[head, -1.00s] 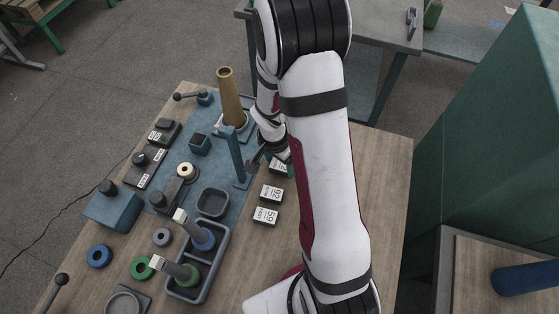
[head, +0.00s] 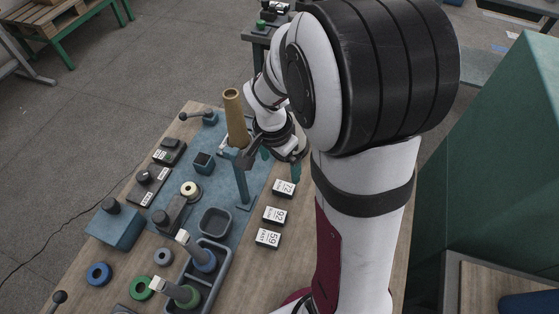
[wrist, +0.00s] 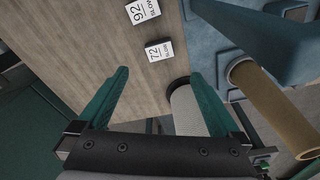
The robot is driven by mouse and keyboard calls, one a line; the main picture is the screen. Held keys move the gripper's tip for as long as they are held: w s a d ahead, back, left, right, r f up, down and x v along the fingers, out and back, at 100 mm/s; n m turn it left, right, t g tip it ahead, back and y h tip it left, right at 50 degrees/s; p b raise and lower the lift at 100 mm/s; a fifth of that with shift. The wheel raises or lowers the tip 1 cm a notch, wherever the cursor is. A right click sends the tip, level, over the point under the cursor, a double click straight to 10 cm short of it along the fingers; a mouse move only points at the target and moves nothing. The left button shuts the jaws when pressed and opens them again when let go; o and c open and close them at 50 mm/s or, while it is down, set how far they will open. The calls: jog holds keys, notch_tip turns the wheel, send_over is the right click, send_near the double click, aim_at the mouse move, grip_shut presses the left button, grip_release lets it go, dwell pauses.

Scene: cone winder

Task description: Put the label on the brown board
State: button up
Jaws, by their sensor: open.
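Three small black blocks with white label faces sit in a row on the brown wooden board (head: 330,225). They read 72 (head: 284,188), 92 (head: 274,215) and 59 (head: 267,238). In the wrist view, the 72 block (wrist: 158,50) lies flat on bare wood just beyond my fingertips, and the 92 block (wrist: 142,11) is farther off. My gripper (wrist: 160,74) is open and empty, with its green fingers apart above the wood. In the head view it is partly hidden by my arm, near the far end of the row. Which label is meant cannot be told.
A brown cone (head: 235,118) stands beside my gripper, close to a blue upright post (head: 240,185). A pale grey cylinder (wrist: 190,107) is near the right finger. A grey tray (head: 200,285) and switch boxes are left. Bare wood lies right of the blocks.

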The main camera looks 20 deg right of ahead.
jog(key=s+a+r+n+y, duration=0.1)
jog(key=s+a+r+n, duration=0.3)
jog(key=s, duration=0.5)
jog(key=s+a+r+n+y, duration=0.2)
jog(key=s+a+r, duration=0.3)
jog(key=s, duration=0.5)
jog(key=shift+a+r+n+g, duration=0.15)
jog(key=shift+a+n+g, duration=0.25)
jog(key=shift+a+n, duration=0.45)
jog(key=shift+s+d, duration=0.1)
